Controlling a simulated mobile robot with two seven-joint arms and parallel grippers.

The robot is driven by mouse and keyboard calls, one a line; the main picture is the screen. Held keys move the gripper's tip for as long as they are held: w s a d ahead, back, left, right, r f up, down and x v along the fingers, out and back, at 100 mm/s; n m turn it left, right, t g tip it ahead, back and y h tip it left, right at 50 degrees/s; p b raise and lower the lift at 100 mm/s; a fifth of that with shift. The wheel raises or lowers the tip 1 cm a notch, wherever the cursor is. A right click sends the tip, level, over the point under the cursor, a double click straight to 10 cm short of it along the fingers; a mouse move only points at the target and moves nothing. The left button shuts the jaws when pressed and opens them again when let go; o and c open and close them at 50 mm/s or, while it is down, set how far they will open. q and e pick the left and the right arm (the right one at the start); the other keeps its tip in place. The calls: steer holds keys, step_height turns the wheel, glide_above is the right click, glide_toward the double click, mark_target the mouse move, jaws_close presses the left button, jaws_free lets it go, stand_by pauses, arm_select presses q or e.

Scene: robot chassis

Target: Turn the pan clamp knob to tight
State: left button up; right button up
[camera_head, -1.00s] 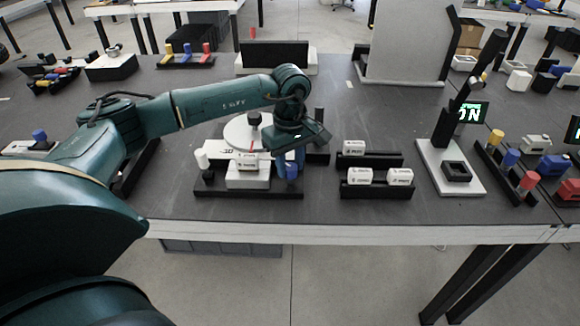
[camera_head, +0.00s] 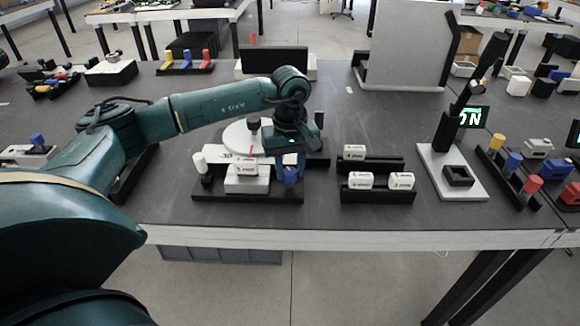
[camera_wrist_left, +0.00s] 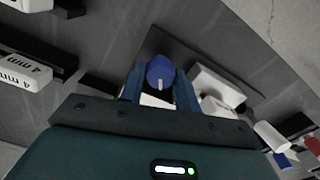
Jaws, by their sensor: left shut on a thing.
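The pan clamp knob is blue and round with a pale pointer mark, seen from above in the left wrist view (camera_wrist_left: 160,72). In the head view the knob (camera_head: 291,175) shows at the right end of a black base (camera_head: 240,196), partly covered by my gripper. My left gripper (camera_head: 290,168) points down over it and is shut on it, one finger on each side; the fingers also show in the left wrist view (camera_wrist_left: 160,85). A white round pan (camera_head: 238,136) stands behind the white block. My right gripper is in neither view.
A white block with a printed label (camera_head: 246,183) and a white peg (camera_head: 200,162) stand left of the knob. Black racks with labelled white blocks (camera_head: 376,194) stand to the right. A white stand with a lit display (camera_head: 472,117) is further right.

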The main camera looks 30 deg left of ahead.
mark_target(290, 171)
arm_select(q)
steer(key=o, duration=1)
step_height(290, 171, up, 13)
steer(key=shift+r, duration=0.15)
